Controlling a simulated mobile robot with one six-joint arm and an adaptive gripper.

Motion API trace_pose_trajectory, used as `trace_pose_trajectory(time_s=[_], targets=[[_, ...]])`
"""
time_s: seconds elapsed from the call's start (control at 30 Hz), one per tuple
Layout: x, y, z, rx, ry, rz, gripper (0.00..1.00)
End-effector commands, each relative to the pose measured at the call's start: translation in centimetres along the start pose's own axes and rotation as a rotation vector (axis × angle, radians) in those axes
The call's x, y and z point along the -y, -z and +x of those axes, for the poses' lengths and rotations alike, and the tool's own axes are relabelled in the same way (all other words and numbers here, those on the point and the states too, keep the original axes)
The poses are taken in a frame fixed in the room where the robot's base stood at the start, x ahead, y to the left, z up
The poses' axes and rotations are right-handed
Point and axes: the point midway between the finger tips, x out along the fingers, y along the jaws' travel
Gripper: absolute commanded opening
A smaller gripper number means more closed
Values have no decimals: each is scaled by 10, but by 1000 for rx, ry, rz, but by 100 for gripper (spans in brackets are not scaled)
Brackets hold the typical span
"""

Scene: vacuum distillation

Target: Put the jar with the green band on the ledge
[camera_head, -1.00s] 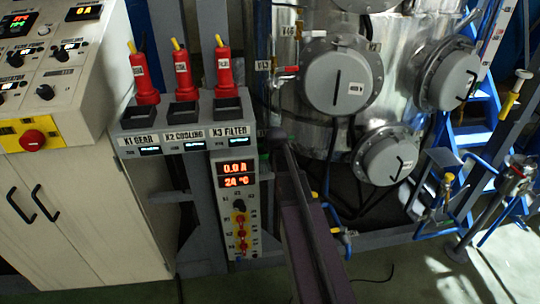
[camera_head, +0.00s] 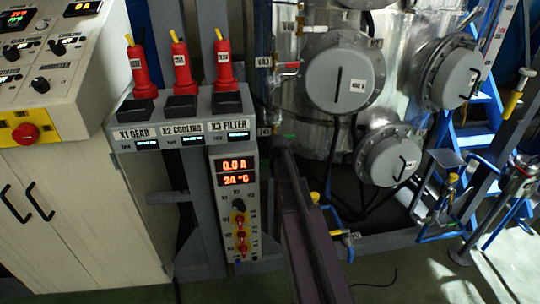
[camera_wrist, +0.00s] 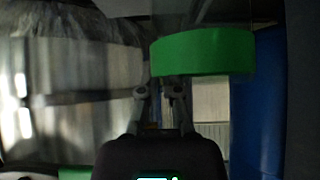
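A wide green band (camera_wrist: 203,52) shows in the upper part of the wrist view, right of centre. The body of the jar it belongs to is not clear. My gripper (camera_wrist: 159,94) shows in the wrist view with two narrow fingertips and a small gap between them. The fingertips are just below and left of the band's lower left edge. I cannot tell whether they touch or hold anything. In the head view a tiny green spot (camera_head: 290,137) shows beside the top of a dark beam; my gripper cannot be made out there. I cannot tell which surface is the ledge.
A control panel with red plugs (camera_head: 180,68) and a red readout (camera_head: 235,173) stands left of centre. A shiny metal vessel (camera_head: 300,120) with round grey flanges (camera_head: 338,75) stands behind. Blue steps and pipes (camera_head: 475,135) are at right. A blue upright (camera_wrist: 257,110) is close in the wrist view.

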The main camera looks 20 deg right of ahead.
Motion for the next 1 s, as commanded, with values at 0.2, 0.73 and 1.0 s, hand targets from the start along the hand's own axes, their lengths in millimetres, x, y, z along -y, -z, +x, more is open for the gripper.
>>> trace_pose_trajectory(time_s=[0.2,0.73,1.0], targets=[[0,0,0,0,0,0,43],[-1,3,-8,0,-1,1,43],[-1,4,-35,0,-1,1,43]])
